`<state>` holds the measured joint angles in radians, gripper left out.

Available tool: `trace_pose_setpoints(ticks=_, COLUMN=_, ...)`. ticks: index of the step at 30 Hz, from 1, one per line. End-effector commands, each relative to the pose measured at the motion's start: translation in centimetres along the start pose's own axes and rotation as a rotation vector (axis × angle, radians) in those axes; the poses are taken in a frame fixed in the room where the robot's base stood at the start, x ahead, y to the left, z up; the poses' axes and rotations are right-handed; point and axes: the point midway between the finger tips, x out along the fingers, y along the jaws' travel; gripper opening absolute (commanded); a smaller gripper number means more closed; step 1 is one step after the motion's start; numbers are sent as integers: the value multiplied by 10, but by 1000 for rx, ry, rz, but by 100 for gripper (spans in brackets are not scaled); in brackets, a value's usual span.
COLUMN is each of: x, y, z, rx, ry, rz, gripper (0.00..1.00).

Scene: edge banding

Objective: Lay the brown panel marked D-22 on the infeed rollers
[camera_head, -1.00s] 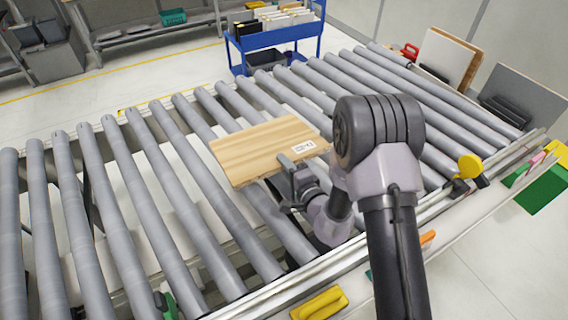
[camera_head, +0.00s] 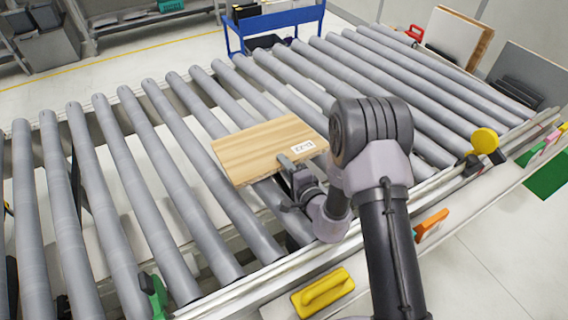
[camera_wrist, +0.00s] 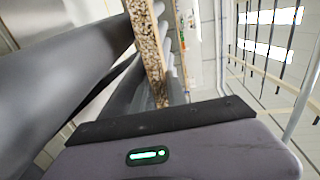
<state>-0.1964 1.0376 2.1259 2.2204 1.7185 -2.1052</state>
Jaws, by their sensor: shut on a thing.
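The brown panel (camera_head: 262,146) has light wood grain and a white label (camera_head: 303,146) near its right end. The label's print appears upside down and is small, consistent with D-22. My gripper (camera_head: 291,168) is shut on the panel's near edge, by the label. The panel lies roughly flat over the middle of the infeed rollers (camera_head: 165,170); I cannot tell whether it touches them. In the wrist view, the panel (camera_wrist: 148,45) shows its speckled chipboard edge, with grey rollers behind it.
A blue cart (camera_head: 280,22) stands beyond the rollers. White and grey boards (camera_head: 450,38) lean at the back right. A yellow-handled block (camera_head: 322,292), an orange piece (camera_head: 431,222) and a yellow disc (camera_head: 485,141) line the near rail. Rollers on the left are clear.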

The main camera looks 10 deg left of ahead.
Motion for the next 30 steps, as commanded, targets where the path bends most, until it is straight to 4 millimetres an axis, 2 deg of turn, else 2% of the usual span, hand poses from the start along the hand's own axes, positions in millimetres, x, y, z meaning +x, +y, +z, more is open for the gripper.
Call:
trace_pose_setpoints(ticks=3, x=2, y=5, z=-1, rx=0, ry=1, rz=-5, gripper=0)
trace_pose_setpoints(ticks=10, x=2, y=4, z=-1, rx=0, ry=1, rz=-5, gripper=0)
trace_pose_setpoints(ticks=11, x=2, y=4, z=-1, rx=0, ry=1, rz=-5, gripper=24)
trace_pose_setpoints(ticks=14, x=2, y=4, z=0, rx=0, ry=1, rz=-4, gripper=44)
trace_pose_setpoints(ticks=21, x=1, y=4, z=0, rx=0, ry=1, rz=-3, gripper=44)
trace_pose_setpoints(ticks=28, x=1, y=6, z=0, rx=0, ry=0, rz=0, gripper=89)
trace_pose_setpoints(ticks=30, x=1, y=6, z=0, rx=0, ry=0, rz=0, gripper=91)
